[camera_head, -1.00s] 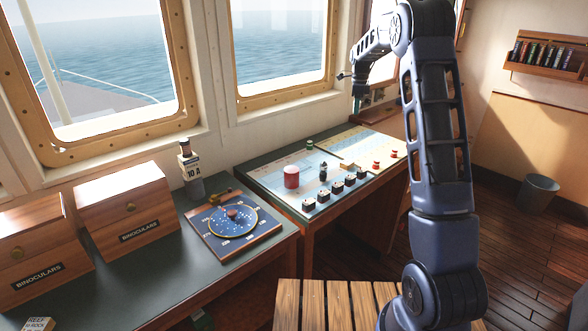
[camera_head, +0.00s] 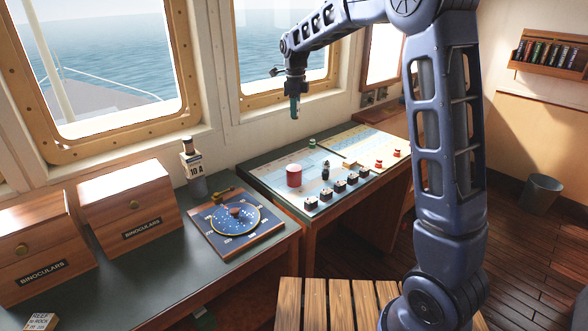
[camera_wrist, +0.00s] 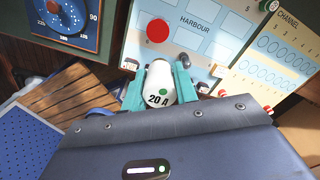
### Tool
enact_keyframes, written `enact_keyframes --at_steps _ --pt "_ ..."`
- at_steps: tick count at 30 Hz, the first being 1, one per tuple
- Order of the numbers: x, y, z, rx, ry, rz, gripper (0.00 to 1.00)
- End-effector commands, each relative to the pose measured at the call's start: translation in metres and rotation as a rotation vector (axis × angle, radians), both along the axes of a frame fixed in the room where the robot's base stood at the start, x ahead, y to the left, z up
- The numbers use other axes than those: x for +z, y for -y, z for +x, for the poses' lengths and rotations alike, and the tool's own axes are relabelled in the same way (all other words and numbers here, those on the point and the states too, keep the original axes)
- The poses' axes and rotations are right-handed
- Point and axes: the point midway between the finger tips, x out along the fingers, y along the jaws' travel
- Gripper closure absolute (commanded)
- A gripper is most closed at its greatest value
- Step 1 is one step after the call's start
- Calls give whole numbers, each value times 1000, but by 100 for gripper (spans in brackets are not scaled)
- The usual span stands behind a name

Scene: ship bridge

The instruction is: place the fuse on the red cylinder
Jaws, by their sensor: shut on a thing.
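My gripper (camera_head: 294,112) hangs above the chart board on the far desk, higher than the red cylinder and apart from it. I cannot make out this fuse clearly in the head view. The red cylinder (camera_head: 294,177) stands upright on the board, and its round red top (camera_wrist: 158,31) shows ahead of the fuse in the wrist view. Another fuse (camera_head: 193,168), marked 10 A, stands on the near desk.
Several small dark blocks (camera_head: 339,187), a dark figure (camera_head: 325,170), a green piece (camera_head: 312,142) and small red pieces (camera_head: 387,160) are on the board. A blue dial plate (camera_head: 234,216) and binocular boxes (camera_head: 134,212) occupy the near desk. Window frames rise behind.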

Motion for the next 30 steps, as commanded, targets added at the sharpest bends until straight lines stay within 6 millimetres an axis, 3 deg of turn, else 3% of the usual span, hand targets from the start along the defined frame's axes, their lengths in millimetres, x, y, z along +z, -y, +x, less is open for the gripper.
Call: enact_keyframes --at_steps 5,22,30 --pt "-14 -4 -6 1 -2 -2 94" --pt "-134 -3 -5 0 -2 -2 94" --pt "-158 -4 -5 1 -1 -1 94"
